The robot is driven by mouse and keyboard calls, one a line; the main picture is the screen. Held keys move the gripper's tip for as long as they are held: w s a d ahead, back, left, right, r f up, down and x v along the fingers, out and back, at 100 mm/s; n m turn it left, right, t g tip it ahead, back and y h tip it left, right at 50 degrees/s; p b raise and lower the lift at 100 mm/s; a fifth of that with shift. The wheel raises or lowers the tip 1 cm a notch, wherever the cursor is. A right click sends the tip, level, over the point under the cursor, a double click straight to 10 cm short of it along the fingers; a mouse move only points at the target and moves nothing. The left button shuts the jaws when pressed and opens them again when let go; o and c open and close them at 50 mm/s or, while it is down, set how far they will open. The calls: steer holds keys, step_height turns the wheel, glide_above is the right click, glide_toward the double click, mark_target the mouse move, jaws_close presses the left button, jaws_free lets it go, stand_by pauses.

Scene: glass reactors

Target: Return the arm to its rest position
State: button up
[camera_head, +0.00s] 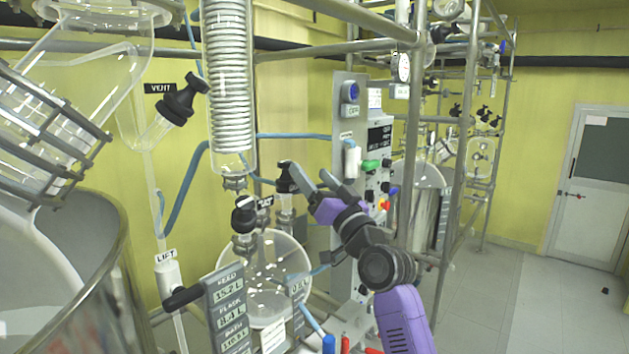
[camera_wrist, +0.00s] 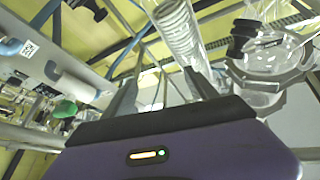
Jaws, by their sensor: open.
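My gripper (camera_head: 322,184) is at the end of my purple and dark grey arm, right of the middle in the head view. Its two fingers are apart and nothing shows between them. It is raised beside the black valve knob (camera_head: 287,178) above the round glass flask (camera_head: 265,278); the picture does not show clearly whether they touch. In the wrist view the two grey fingers of my gripper (camera_wrist: 162,90) point up and away, with the glass coil condenser (camera_wrist: 178,28) beyond them.
A control panel (camera_head: 350,130) with coloured knobs stands behind my gripper. Metal frame posts (camera_head: 418,130) rise close to my arm's right. A steel vessel (camera_head: 110,290) and glassware fill the left. Open floor (camera_head: 520,300) lies at the right, before a white door (camera_head: 590,190).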

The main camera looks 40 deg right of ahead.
steer(key=shift+s+d+f, duration=0.1)
steer(key=shift+d+f, duration=0.15)
stand_by(0.4)
steer(key=s+a+f+g+h+b, duration=0.15)
steer(key=s+a+f, duration=0.25)
steer(key=s+f, duration=0.75)
steer(key=s+a+f+h, duration=0.2)
steer(key=s+a+f, duration=0.3)
steer(key=s+f, duration=0.65)
steer(key=s+a+f+n+g+y, duration=0.1)
steer(key=s+a+f+g, duration=0.1)
steer(key=s, duration=0.7)
steer(key=s+a+f+n+g+y+b, duration=0.1)
steer(key=s+a+f+n+g+y, duration=0.1)
steer(key=s+a+f, duration=0.2)
steer(key=s+a+f+n+g+y, duration=0.1)
steer(key=s+a+f, duration=0.3)
steer(key=s, duration=1.1)
step_height(320, 180, down, 4)
steer(key=shift+s+r+g+y+b, duration=0.15)
steer(key=shift+s+g+y+b, duration=0.2)
steer(key=shift+g, duration=0.4)
